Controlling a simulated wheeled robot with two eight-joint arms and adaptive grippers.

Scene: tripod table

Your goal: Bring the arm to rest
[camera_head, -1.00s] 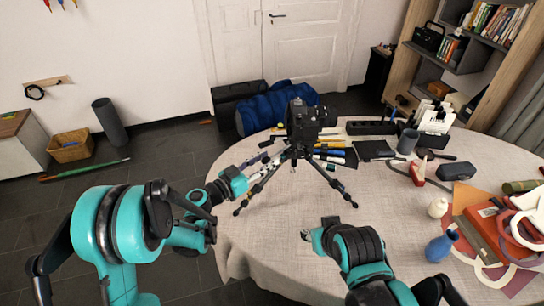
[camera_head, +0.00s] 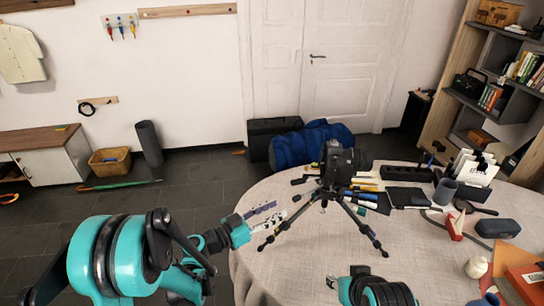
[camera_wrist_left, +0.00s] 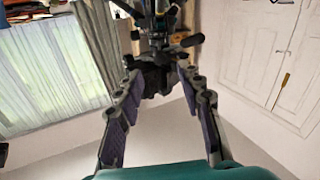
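My left arm (camera_head: 115,258) comes in from the left, bent, with its left gripper (camera_head: 270,217) at the table's left edge. The gripper's fingers are spread and point toward the tripod. The black tripod (camera_head: 334,187) stands upright on the table with a camera (camera_head: 340,160) on top. In the head view the fingers appear just left of the tripod's near left leg, with a gap between. In the left wrist view the left gripper (camera_wrist_left: 160,80) is open, with the tripod seen beyond the fingers. My right gripper (camera_head: 333,283) is at the bottom edge, mostly cut off.
The round table (camera_head: 290,255) has clear cloth in front of the tripod. Open floor (camera_head: 200,190) lies left of the table.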

